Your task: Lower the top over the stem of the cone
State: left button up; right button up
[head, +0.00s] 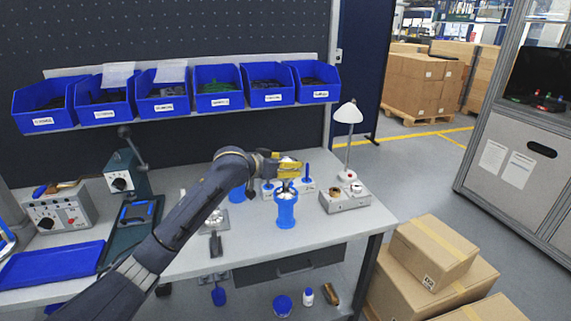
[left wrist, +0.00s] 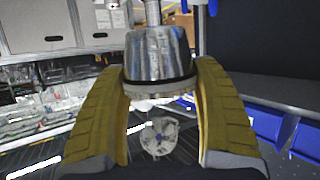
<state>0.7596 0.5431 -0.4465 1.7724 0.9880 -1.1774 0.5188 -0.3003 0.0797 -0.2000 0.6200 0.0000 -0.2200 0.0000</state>
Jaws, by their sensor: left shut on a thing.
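My left gripper (head: 288,173) is above the bench with its yellow fingers shut on a shiny metal part, which I take to be the top (left wrist: 160,60). In the left wrist view this part tapers, with a dark band and a flange near its lower edge, between the fingertips (left wrist: 163,84). A thin metal rod (left wrist: 153,12) rises above it. In the head view a blue cylindrical housing (head: 285,213) stands upright just below the gripper, with silvery metal (head: 285,196) at its mouth. I cannot make out the cone and its stem clearly. My right gripper is not in view.
Behind the housing is a pale fixture with a blue post (head: 306,172). A grey box (head: 346,202) and a white lamp (head: 348,112) stand to the right. Blue bins (head: 218,100) line the back wall. Cardboard boxes (head: 435,251) stand on the floor right of the bench.

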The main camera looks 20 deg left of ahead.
aim_at(285, 181)
pick_arm(q)
jog(key=shift+f, duration=3.35)
dwell(2.2)
jog(key=o, duration=1.4)
jog(key=shift+s, duration=0.1)
jog(key=v, duration=1.2)
